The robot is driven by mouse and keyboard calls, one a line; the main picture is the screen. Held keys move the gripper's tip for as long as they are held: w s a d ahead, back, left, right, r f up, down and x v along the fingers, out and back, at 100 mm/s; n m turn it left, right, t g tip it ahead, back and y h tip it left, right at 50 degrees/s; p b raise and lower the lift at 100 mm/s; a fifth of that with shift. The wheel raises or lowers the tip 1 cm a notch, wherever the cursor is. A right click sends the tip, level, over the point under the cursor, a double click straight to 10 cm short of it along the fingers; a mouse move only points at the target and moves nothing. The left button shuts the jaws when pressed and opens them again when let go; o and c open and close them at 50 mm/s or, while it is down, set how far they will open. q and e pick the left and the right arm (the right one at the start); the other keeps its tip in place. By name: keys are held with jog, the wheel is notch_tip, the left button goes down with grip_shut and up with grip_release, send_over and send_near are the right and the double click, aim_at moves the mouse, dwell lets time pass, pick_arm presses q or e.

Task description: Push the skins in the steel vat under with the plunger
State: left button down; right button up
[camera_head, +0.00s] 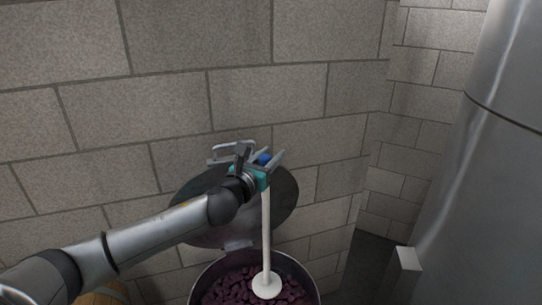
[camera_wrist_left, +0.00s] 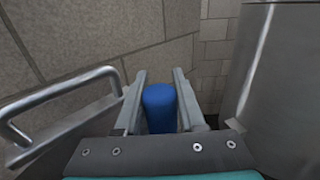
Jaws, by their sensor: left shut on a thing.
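The plunger (camera_head: 266,225) has a long white shaft, a round white disc at its lower end and a blue grip at its top. My left gripper (camera_head: 268,160) is shut on the plunger's blue grip, which also shows between the fingers in the left wrist view (camera_wrist_left: 159,108). The plunger hangs nearly upright. The steel vat (camera_head: 197,287) stands below, cut off by the bottom edge of the head view. Dark purple skins (camera_head: 238,282) fill it. The disc is over the skins; I cannot tell whether it touches them. My right gripper is not in view.
A round grey lid (camera_head: 285,196) stands up behind the vat, partly hidden by my left arm. A block wall (camera_head: 170,95) is close behind. A large steel tank (camera_head: 490,150) stands at the right. Part of a wooden barrel (camera_head: 103,293) shows at the lower left.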

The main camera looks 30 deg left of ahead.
pick_arm(q)
jog(key=shift+f+b, duration=0.55)
jog(key=shift+f, duration=0.15)
notch_tip(320, 180, down, 11)
jog(key=b, duration=0.8)
dwell(0.4)
dwell(0.4)
